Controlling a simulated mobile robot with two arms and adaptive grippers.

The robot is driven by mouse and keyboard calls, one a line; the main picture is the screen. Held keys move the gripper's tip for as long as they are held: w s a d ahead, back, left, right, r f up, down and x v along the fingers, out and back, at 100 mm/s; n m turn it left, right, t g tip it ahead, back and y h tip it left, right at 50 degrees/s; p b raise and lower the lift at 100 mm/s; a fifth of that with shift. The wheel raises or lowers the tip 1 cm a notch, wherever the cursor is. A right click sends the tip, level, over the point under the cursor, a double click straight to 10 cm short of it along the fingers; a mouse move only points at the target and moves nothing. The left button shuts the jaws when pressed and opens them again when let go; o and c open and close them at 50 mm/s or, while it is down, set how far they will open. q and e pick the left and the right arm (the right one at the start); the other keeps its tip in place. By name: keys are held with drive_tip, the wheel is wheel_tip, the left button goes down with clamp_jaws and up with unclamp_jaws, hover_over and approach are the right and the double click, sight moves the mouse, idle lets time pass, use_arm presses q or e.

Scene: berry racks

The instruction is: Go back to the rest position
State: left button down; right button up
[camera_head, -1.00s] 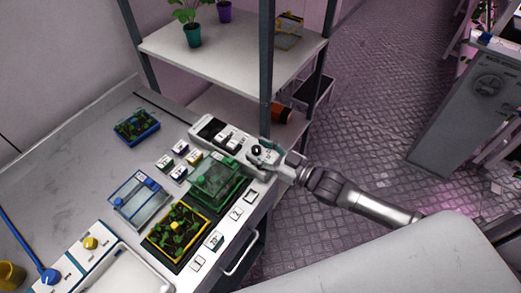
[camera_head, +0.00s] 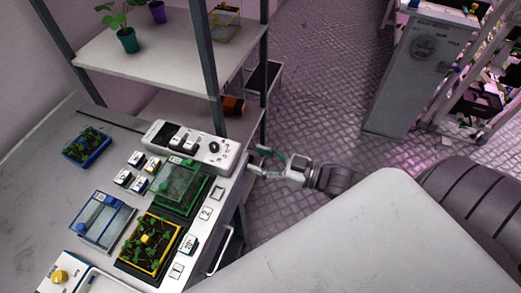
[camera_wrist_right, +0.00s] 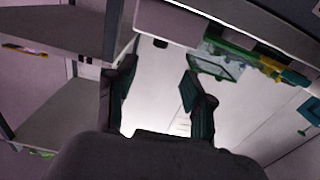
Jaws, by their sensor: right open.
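My right gripper (camera_head: 262,163) is in the head view beside the right edge of the bench, near the white control box (camera_head: 190,142). It is open and holds nothing. In the right wrist view its two dark fingers (camera_wrist_right: 158,95) are spread apart, with a pale surface showing between them. My left gripper is not in view.
The bench bears a green box (camera_head: 180,182), a yellow tray of plants (camera_head: 150,243), a blue box (camera_head: 101,219) and a blue tray of plants (camera_head: 87,146). A shelf rack (camera_head: 160,50) stands behind. A grey cabinet (camera_head: 415,75) stands far right; floor between is clear.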

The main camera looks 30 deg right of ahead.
idle(0.4)
drive_tip(key=s+d+f+m+g+h, duration=0.1)
drive_tip(key=s+d+f+h, duration=0.15)
drive_tip(key=f, duration=0.65)
drive_tip(key=s+d+f+m+g+h, duration=0.15)
drive_tip(key=d+f+h, duration=0.25)
drive_tip(key=f, duration=0.6)
drive_tip(key=s+d+f+m+g+h, duration=0.1)
drive_tip(key=d+f+m+h, duration=0.15)
drive_tip(key=f, duration=0.65)
drive_tip(key=s+a+f+g+h, duration=0.15)
drive_tip(key=s+f+g, duration=0.35)
drive_tip(key=s+f, duration=0.9)
drive_tip(key=s+a+f+g, duration=0.2)
drive_tip(key=s+a, duration=0.1)
drive_tip(key=s, duration=0.4)
drive_tip(key=s+a+f+g, duration=0.2)
drive_tip(key=s+a+f, duration=0.1)
drive_tip(key=s, duration=0.4)
drive_tip(key=shift+s+a+f+g, duration=0.25)
drive_tip(key=shift+a+f+g, duration=0.05)
drive_tip(key=shift+a+g, duration=0.1)
drive_tip(key=shift+h, duration=0.25)
drive_tip(key=shift+c, duration=0.3)
